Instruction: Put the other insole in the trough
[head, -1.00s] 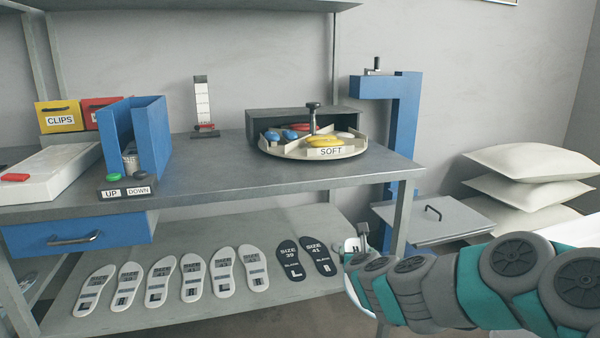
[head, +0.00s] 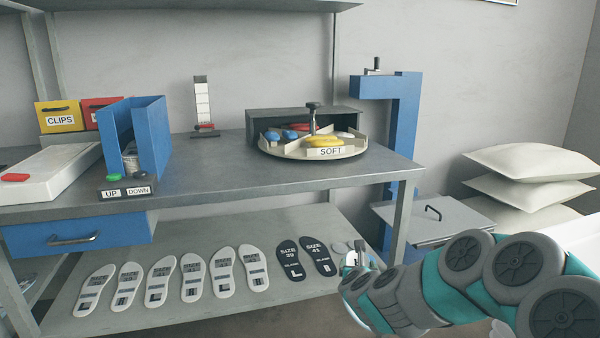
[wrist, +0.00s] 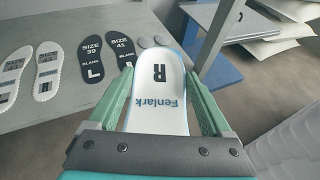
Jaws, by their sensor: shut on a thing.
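My gripper (wrist: 160,88) is shut on a white insole (wrist: 160,112) with a blue edge, marked "R" and "Fenlark", in the wrist view. Its toe end points away from me, between the green fingers. In the head view my gripper (head: 357,262) is at the right end of the lower shelf, and the insole is mostly hidden there. A blue open-topped holder (head: 152,135) with two tall walls stands on the bench at left, with a small pale cylinder inside. I cannot tell whether it is the trough.
White insoles (head: 221,272) and two dark blanks (head: 318,256) lie on the lower shelf (head: 200,315). Round grey pads (wrist: 154,41) lie beside the blanks. The carousel (head: 352,150), labelled "SOFT", stands on the bench (head: 230,170). A bench leg (head: 398,225) is close to my gripper.

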